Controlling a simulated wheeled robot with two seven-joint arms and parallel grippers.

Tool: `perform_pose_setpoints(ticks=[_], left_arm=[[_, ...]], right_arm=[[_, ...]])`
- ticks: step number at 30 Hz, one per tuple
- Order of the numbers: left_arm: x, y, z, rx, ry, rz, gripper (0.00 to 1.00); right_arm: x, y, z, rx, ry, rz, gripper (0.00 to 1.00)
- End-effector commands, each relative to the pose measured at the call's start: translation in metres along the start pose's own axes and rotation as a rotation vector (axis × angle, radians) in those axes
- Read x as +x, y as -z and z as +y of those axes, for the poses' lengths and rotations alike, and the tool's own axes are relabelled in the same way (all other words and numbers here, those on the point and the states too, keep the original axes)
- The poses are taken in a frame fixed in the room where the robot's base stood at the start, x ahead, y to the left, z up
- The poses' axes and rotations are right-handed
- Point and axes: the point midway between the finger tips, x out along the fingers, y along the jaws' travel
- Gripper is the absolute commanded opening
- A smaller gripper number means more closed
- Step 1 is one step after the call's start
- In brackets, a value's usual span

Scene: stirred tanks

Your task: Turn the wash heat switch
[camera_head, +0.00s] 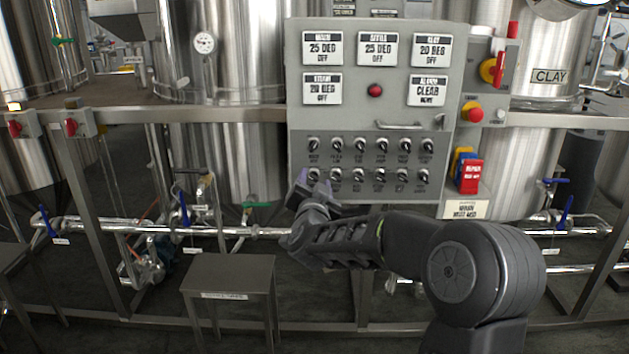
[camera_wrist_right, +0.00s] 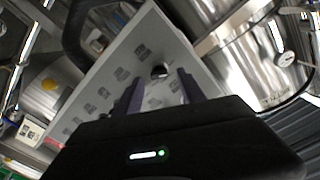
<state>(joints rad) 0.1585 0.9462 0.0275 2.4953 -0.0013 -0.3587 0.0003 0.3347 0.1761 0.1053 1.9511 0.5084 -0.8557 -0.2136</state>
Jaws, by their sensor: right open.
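The grey control panel (camera_head: 400,100) stands ahead of me with two rows of small black rotary switches on its lower part. The switch labels are too small to read, so I cannot tell which is the wash heat switch. My right gripper (camera_head: 314,184) is open at the left end of the lower row, by the leftmost lower switch (camera_head: 314,174). In the right wrist view the two fingers stand apart, with one dark knob (camera_wrist_right: 160,71) showing between and beyond them. Contact cannot be told. My left gripper is not in view.
Above the switches are white display plates (camera_head: 322,48), a red lamp (camera_head: 375,90) and a bar handle (camera_head: 398,126). A red emergency button (camera_head: 473,114) is at the right. A small metal table (camera_head: 228,275) and pipes with blue valve levers (camera_head: 185,210) lie below left.

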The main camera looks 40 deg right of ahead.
Motion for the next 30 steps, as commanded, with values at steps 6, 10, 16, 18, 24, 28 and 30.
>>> perform_pose_setpoints(ticks=[6, 10, 16, 18, 24, 28, 30], left_arm=[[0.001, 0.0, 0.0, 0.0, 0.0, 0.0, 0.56], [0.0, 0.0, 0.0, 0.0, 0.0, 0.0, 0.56], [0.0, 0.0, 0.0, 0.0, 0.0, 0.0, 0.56], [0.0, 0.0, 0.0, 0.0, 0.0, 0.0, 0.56], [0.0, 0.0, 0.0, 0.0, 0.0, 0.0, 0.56], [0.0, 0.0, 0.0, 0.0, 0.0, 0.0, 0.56], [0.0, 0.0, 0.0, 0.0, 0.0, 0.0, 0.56]], right_arm=[[0.017, 0.0, 0.0, -0.001, 0.0, 0.0, 0.47], [0.017, 0.0, 0.0, -0.001, 0.0, 0.0, 0.47], [0.017, 0.0, 0.0, -0.001, 0.0, 0.0, 0.4], [0.017, 0.0, 0.0, -0.001, 0.0, 0.0, 0.34], [0.017, 0.0, 0.0, 0.0, 0.0, 0.0, 0.18], [0.017, 0.0, 0.0, 0.0, 0.0, 0.0, 0.07], [0.017, 0.0, 0.0, 0.0, 0.0, 0.0, 0.01]])
